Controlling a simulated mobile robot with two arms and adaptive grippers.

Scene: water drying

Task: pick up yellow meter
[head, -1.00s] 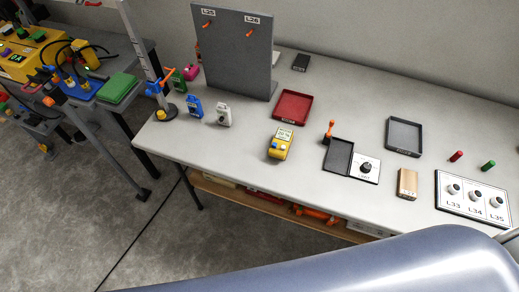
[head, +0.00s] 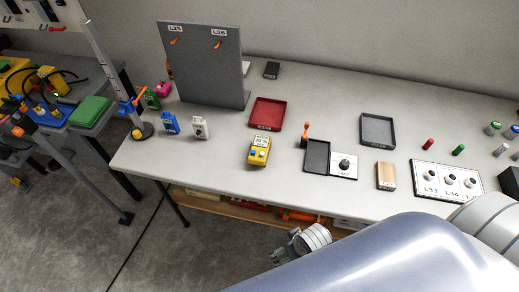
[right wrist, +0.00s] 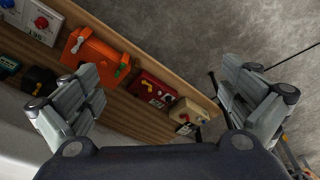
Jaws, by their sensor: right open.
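The yellow meter (head: 260,151) stands on the grey worktable, just in front of the red tray (head: 268,113). It is unobstructed in the head view; I do not see it in the right wrist view. My right gripper (head: 283,252) is in front of the table's near edge, below and to the right of the meter in the picture. In the right wrist view my right gripper (right wrist: 163,85) is open and empty, with its fingers spread wide, facing the shelf under the table. My left gripper is not in view.
Blue (head: 170,123) and white (head: 200,128) meters stand left of the yellow one. A black tray (head: 316,156), an orange-handled tool (head: 306,133) and a wooden block (head: 386,176) are to its right. The shelf (right wrist: 130,93) holds an orange case (right wrist: 95,55). A grey panel (head: 202,65) stands behind.

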